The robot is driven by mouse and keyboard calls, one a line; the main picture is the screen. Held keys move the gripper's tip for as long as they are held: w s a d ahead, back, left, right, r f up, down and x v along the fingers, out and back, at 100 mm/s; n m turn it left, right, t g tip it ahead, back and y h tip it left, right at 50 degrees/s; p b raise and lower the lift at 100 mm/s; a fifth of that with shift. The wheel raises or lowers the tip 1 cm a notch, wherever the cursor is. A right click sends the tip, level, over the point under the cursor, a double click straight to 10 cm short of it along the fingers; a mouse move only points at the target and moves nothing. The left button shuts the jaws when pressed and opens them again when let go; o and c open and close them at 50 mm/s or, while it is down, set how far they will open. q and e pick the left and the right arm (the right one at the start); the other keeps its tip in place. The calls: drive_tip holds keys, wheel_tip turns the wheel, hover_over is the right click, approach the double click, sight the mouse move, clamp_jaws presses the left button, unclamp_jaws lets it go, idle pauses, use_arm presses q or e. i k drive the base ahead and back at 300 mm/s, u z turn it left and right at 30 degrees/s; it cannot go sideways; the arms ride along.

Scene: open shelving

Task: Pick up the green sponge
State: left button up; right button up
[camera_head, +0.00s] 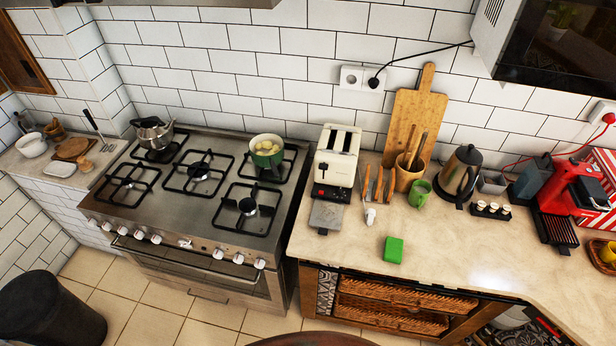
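The green sponge (393,250) lies flat on the pale countertop (455,262), near its front edge and to the right of the stove. Nothing covers it, and the counter around it is bare. Neither of my grippers shows in the head view, so I cannot see whether they are open or shut.
Behind the sponge stand a toaster (336,158), a green mug (420,193), a wooden utensil holder (408,174) and a kettle (460,176). A small white item (370,216) lies behind it to the left. The gas stove (190,195) is further left. A red coffee machine (575,190) stands far right.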

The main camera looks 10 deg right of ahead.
sight(394, 248)
drive_tip(key=z, duration=1.45)
drive_tip(key=i, duration=0.1)
drive_tip(key=u, duration=0.1)
